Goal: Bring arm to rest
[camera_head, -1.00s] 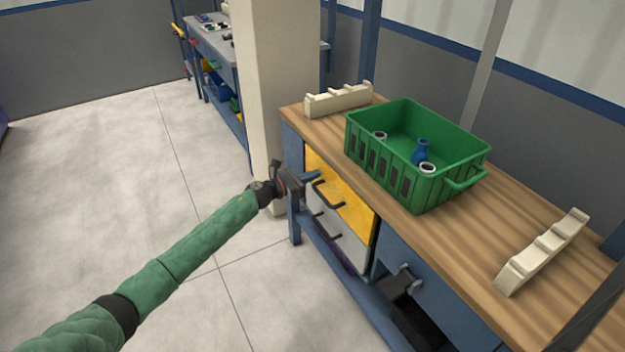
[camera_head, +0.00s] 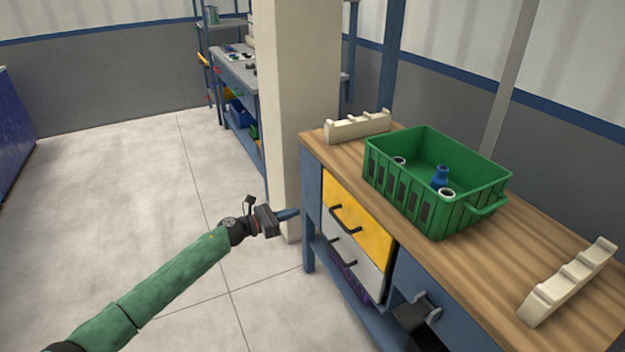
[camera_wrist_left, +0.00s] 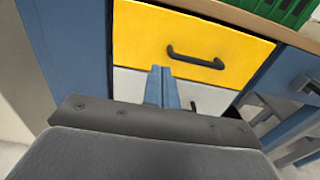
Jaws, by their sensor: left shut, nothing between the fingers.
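My left arm, in a green sleeve, reaches in from the lower left in the head view. My left gripper (camera_head: 289,214) is shut and empty, with its blue fingers together. It is in the air to the left of the workbench (camera_head: 560,250), near the yellow drawer (camera_head: 358,215). In the left wrist view, the shut fingers (camera_wrist_left: 162,86) point towards the front of the yellow drawer (camera_wrist_left: 190,40), with a visible gap in the head view. My right gripper is not in view.
A green crate (camera_head: 490,180) holding several pipe pieces stands on the bench between two cream notched racks (camera_head: 357,127) (camera_head: 570,280). A grey drawer (camera_head: 350,262) is below the yellow one. A cream pillar (camera_head: 295,90) stands behind. The floor at left is clear.

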